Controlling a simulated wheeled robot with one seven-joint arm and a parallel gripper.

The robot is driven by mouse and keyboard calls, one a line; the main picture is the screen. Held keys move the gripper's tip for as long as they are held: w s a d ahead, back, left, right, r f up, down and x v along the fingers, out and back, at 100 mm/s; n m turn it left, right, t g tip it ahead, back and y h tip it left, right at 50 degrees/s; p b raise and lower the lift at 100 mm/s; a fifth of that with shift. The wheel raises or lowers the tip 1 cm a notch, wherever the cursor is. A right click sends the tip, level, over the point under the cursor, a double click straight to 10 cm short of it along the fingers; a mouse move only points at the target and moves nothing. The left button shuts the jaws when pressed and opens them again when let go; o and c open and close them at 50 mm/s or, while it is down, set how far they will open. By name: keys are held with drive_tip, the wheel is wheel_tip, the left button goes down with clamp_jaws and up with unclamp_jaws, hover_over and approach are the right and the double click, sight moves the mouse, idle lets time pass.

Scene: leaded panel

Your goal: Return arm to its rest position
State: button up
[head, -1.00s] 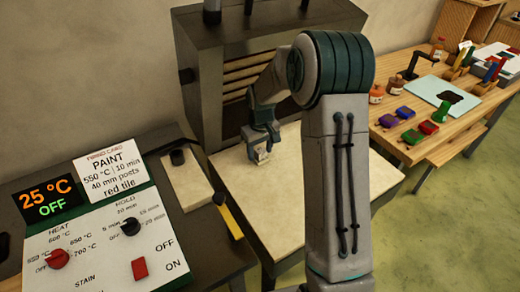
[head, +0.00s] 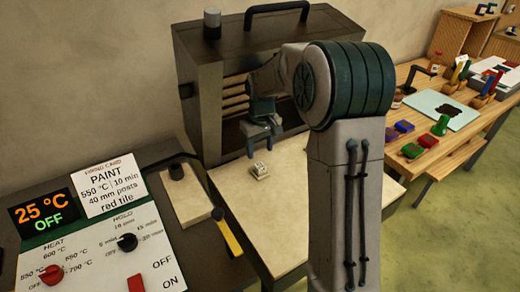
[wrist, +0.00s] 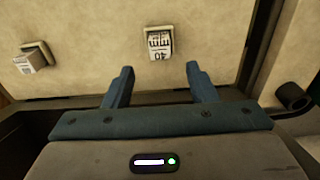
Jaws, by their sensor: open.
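My gripper (head: 262,145) is open and empty. It hangs in front of the kiln (head: 215,65), behind and above a small pale post (head: 260,171) on the pale board (head: 235,205). In the wrist view my gripper (wrist: 159,72) has its two blue fingers apart, with nothing between them. A post with a "40" label (wrist: 159,46) lies past the fingertips, apart from them. A second labelled post (wrist: 32,59) is at the left of the wrist view. My upright arm hides part of the board in the head view.
A control panel (head: 105,250) reads 25 °C and OFF, with a firing card (head: 108,187) behind it. A wooden bench (head: 470,130) with paint pots and coloured blocks stands at the right.

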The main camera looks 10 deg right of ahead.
drive_tip(key=s+r+m+t, duration=0.1)
drive_tip(key=s+r, duration=0.2)
drive_tip(key=s, duration=1.1)
drive_tip(key=s+r+m+t, duration=0.1)
drive_tip(key=s+r, duration=0.3)
drive_tip(key=s, duration=0.9)
drive_tip(key=shift+s+r+m, duration=0.15)
drive_tip(key=shift+s+m, duration=0.25)
drive_tip(key=shift+m, duration=0.4)
